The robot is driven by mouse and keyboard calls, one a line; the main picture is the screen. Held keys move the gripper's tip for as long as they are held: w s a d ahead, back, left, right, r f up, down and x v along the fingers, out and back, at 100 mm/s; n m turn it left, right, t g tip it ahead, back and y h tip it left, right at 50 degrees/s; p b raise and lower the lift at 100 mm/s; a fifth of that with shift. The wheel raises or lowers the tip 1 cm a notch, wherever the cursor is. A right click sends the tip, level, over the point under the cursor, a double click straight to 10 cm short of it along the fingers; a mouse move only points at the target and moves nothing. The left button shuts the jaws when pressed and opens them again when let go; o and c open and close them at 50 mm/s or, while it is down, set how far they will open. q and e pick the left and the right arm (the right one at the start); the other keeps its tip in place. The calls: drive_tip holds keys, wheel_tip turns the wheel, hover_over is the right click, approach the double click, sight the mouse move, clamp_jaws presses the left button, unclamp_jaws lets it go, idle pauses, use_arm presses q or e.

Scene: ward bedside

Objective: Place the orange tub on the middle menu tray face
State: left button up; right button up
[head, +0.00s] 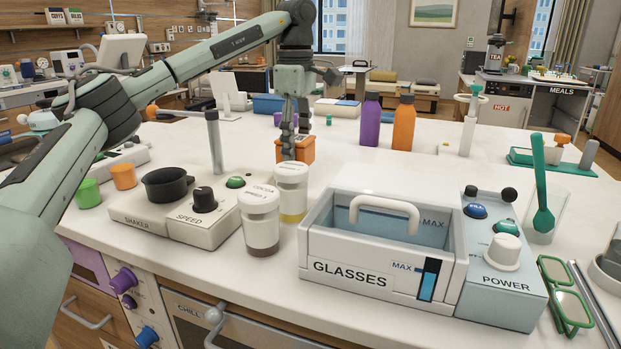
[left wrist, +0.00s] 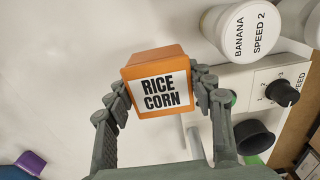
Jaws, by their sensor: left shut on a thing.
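The orange tub (head: 305,151) is in my left gripper (head: 288,140), behind the two labelled jars in the head view. In the left wrist view the tub (left wrist: 152,63) sits between the two fingers, its white label reading RICE CORN facing the camera. The fingers touch its two sides. The white counter (head: 370,168) is below it; I cannot tell how far. I cannot make out for certain a menu tray with its faces in either view. My right gripper is in neither view.
Two jars (head: 260,225) (head: 292,190) stand in front, beside the shaker unit (head: 150,216). The GLASSES box (head: 345,275) is at right front. Purple (head: 370,120) and orange (head: 404,125) bottles stand behind.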

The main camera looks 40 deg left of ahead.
use_arm(q)
drive_tip(key=d+f, duration=0.1)
drive_tip(key=d, duration=0.2)
drive_tip(key=shift+w+f, duration=0.1)
drive_tip(key=shift+f, duration=2.3)
drive_tip(key=shift+f, duration=0.1)
drive_tip(key=o, duration=1)
